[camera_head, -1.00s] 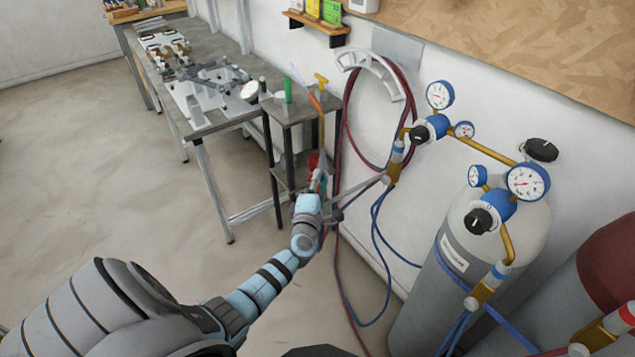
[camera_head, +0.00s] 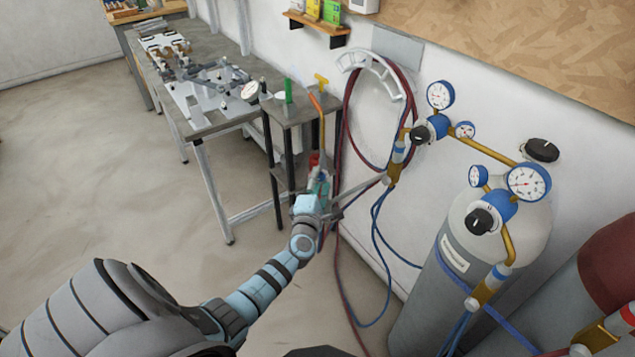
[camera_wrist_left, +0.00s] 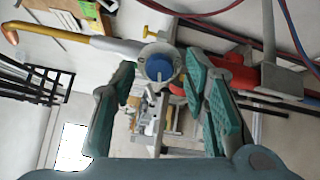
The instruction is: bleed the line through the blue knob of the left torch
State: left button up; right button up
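The torch with the blue knob (camera_wrist_left: 158,68) lies across the top of the left wrist view, with a pale body (camera_wrist_left: 115,45) and a bent copper tip (camera_wrist_left: 45,29). The knob faces my camera. My left gripper (camera_wrist_left: 158,84) is open, one finger on each side of the knob, with gaps between the pads and the knob. In the head view the copper tube (camera_head: 319,112) rises above my left gripper (camera_head: 320,187), which hides most of the torch. My right gripper is not in view.
A red part (camera_wrist_left: 235,75) sits right of the knob, close behind the right finger. A small dark stand (camera_head: 292,112) is beside the torch. Hoses hang on a wall bracket (camera_head: 370,62). A grey gas cylinder (camera_head: 430,290) with regulators stands to the right.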

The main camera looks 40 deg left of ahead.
pick_arm(q)
jog(key=shift+s, duration=0.1)
jog(key=v, duration=1.2)
